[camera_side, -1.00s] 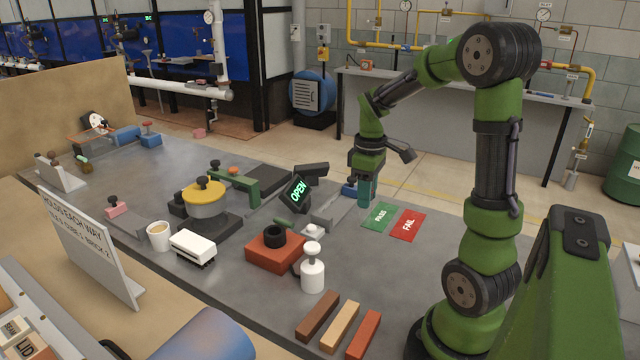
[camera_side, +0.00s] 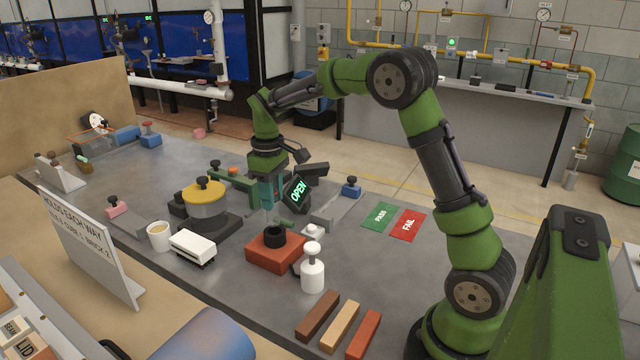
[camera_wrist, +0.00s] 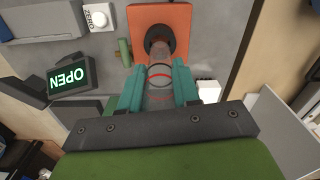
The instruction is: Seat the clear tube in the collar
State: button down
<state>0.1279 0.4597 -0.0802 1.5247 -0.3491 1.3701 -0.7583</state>
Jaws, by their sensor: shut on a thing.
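My gripper (camera_side: 268,197) is shut on the clear tube (camera_wrist: 160,78), which carries red rings and sits between the teal fingers (camera_wrist: 159,88). In the side view the tube (camera_side: 269,216) hangs about upright, just over the black collar (camera_side: 274,236). The collar stands on an orange-red block (camera_side: 262,256). In the wrist view the tube's far end overlaps the opening of the collar (camera_wrist: 176,30). I cannot tell whether its lower end is inside the collar or just above it.
A lit OPEN sign (camera_side: 299,192) stands close behind the gripper. A white bottle-like object (camera_side: 313,270) stands right of the block, and a white brick (camera_side: 192,246) lies to its left. Green PASS (camera_side: 381,215) and red FAIL (camera_side: 408,225) pads lie at right.

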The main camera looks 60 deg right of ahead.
aim_at(273, 214)
jog(key=shift+f, duration=2.65)
jog(key=shift+f, duration=0.2)
jog(key=c, duration=0.8)
grip_release()
